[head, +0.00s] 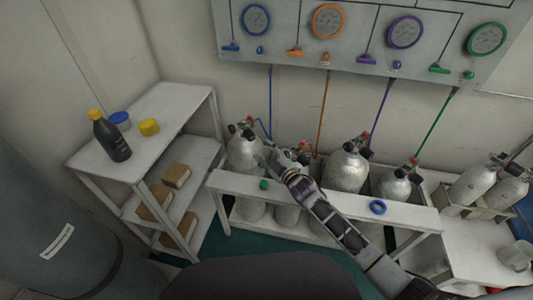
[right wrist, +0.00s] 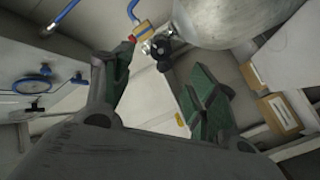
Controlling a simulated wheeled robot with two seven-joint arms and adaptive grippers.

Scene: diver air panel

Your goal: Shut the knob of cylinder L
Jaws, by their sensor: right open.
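Several grey cylinders stand in a white rack below the gauge panel; I cannot read a letter L on any. The leftmost cylinder (head: 245,152) has a blue hose at its valve. My right gripper (head: 265,161) is beside its right side, near the second cylinder's top, which my gripper partly hides. In the right wrist view my right gripper (right wrist: 160,88) is open, with green pads apart and nothing between them. Beyond the pads are a cylinder body (right wrist: 222,18), a dark valve knob (right wrist: 160,46) and a brass fitting with a blue hose (right wrist: 143,31). My left gripper is not in view.
A white shelf (head: 160,105) at left holds a dark bottle (head: 110,137) and boxes. The gauge panel (head: 365,45) hangs above. More cylinders (head: 472,183) stand at right.

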